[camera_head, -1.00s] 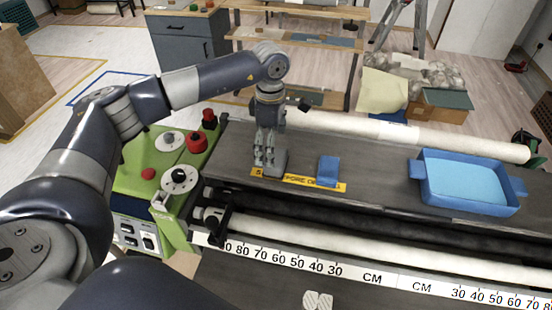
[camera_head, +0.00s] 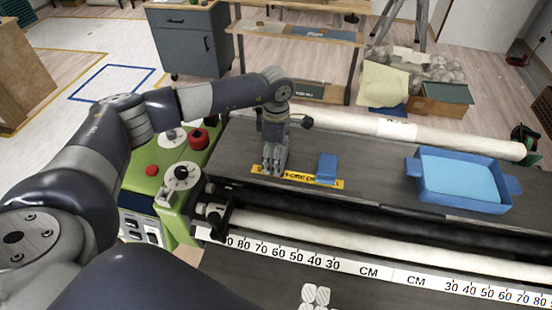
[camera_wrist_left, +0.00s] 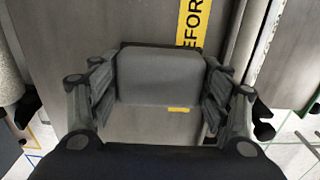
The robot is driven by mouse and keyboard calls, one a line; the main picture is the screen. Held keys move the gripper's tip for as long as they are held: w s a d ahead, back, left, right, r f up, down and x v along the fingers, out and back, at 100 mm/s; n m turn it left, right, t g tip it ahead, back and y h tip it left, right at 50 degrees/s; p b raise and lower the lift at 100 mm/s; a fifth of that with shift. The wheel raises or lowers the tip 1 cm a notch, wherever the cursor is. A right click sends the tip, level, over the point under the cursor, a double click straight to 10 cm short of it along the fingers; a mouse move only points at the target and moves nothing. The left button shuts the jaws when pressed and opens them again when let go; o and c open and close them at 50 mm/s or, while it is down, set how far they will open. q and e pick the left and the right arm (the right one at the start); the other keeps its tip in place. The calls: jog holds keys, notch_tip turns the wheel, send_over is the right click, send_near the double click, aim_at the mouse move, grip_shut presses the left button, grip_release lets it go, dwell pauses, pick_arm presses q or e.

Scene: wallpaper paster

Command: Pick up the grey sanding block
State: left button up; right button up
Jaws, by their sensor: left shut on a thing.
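The grey sanding block (camera_wrist_left: 160,75) sits between the two fingers of my left gripper (camera_wrist_left: 160,95) in the left wrist view, with a small yellow mark on its near edge. The gripper is shut on it. In the head view my left gripper (camera_head: 273,165) points down at the dark top of the machine, over the left end of a yellow label strip (camera_head: 300,179). There the fingers mostly hide the block, and I cannot tell whether it touches the surface. My right gripper is not in view.
A blue block (camera_head: 327,167) stands just right of my left gripper on the yellow strip. A blue tray (camera_head: 513,186) lies farther right. A long white roll (camera_head: 400,130) runs behind, and green controls with red knobs (camera_head: 198,139) are at left. The dark top between blue block and tray is clear.

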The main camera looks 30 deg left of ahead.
pick_arm(q)
jog(key=shift+r, duration=0.1)
jog(key=shift+r+b, duration=0.2)
jog(key=shift+b, duration=0.15)
notch_tip(320, 180, up, 2)
jog(key=shift+w+r+b, duration=0.1)
jog(key=shift+b, duration=0.8)
jog(key=s+d+r+b, duration=0.2)
jog(key=s+d+b, duration=0.3)
jog(key=s+d, duration=0.4)
jog(key=s, duration=0.4)
jog(key=shift+s, duration=0.2)
jog(key=shift+r, duration=0.1)
jog(key=o, duration=0.3)
jog(key=shift+c, duration=1.3)
